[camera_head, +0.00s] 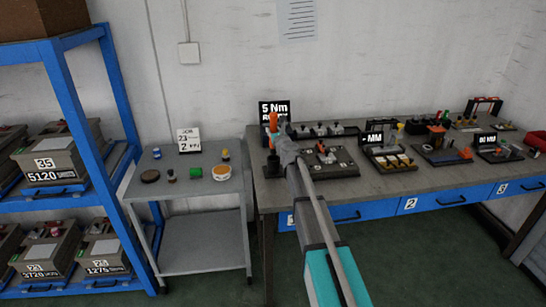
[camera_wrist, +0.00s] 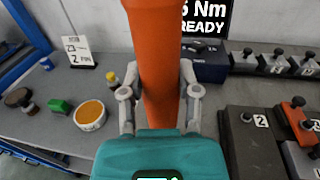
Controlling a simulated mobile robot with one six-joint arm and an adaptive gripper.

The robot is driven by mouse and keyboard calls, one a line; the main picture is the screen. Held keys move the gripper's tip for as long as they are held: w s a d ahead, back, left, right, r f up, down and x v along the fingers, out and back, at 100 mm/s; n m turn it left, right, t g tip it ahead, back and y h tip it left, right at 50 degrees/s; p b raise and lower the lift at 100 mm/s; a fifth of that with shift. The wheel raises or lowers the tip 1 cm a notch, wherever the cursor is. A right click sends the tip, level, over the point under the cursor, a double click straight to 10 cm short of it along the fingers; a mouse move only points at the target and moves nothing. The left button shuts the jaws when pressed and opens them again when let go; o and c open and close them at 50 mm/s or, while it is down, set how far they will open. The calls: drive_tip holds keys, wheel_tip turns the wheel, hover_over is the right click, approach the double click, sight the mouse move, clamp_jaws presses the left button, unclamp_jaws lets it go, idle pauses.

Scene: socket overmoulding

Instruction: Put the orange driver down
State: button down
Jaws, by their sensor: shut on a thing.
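The orange driver (camera_head: 273,121) is upright in my gripper (camera_head: 279,137), above the left end of the workbench (camera_head: 262,187). In the wrist view the orange driver (camera_wrist: 157,60) fills the upper middle, and the two grey fingers of my gripper (camera_wrist: 160,100) close on it from both sides. Its lower end is hidden behind the teal wrist housing in that view. In the head view a dark shape shows below the driver near the bench; I cannot tell whether it touches the driver.
A black display (camera_wrist: 207,18) reading "Nm READY" stands behind the driver. Numbered dark fixtures (camera_wrist: 250,135) lie to the right. A grey cart (camera_head: 185,185) at left holds a green block (camera_head: 196,173), an orange-filled dish (camera_head: 222,172) and small items. A blue rack (camera_head: 75,100) stands further left.

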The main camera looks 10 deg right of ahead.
sight(274, 151)
drive_tip(key=shift+f+b, duration=1.7)
drive_tip(key=shift+f, duration=0.3)
drive_tip(key=shift+f, duration=0.1)
wheel_tip(274, 151, down, 4)
drive_tip(key=b, duration=0.4)
drive_tip(key=shift+f+b, duration=0.2)
drive_tip(key=shift+b, duration=0.1)
drive_tip(key=shift+f, duration=0.1)
drive_tip(key=shift+c, duration=2)
unclamp_jaws()
drive_tip(key=shift+o, duration=0.4)
drive_tip(key=s+d, duration=0.2)
drive_tip(key=s, duration=1.1)
drive_tip(key=shift+s+f+b, duration=0.2)
drive_tip(key=shift+s+b, duration=0.15)
